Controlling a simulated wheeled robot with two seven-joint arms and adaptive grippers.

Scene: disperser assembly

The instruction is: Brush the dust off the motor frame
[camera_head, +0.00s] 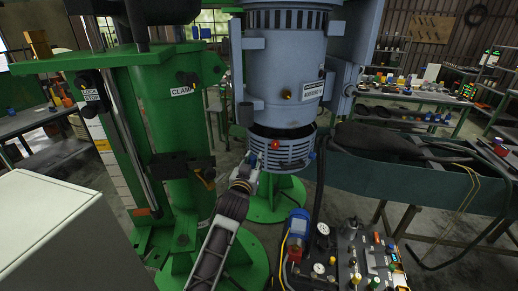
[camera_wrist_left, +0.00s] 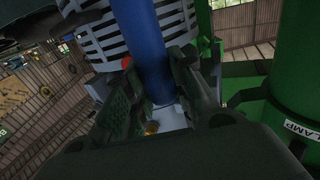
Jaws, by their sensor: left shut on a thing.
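The motor frame (camera_head: 285,153) is a grey slotted ring under the large blue-grey motor housing (camera_head: 283,75). It has a red knob on its front and a blue one at its right. My left gripper (camera_head: 250,165) is at the frame's lower left side. In the left wrist view my left gripper (camera_wrist_left: 163,88) is shut on a blue cylindrical handle (camera_wrist_left: 143,35), which I take for the brush. The handle stands in front of the slotted frame (camera_wrist_left: 100,38). Its bristles cannot be made out, nor whether they touch the frame. No dust is discernible. My right gripper is not in view.
A green clamp column (camera_head: 172,125) stands close on the left. A panel with gauges and valves (camera_head: 350,258) is at the lower right. A blue-green bench (camera_head: 400,178) runs along the right. A white box (camera_head: 60,235) fills the lower left.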

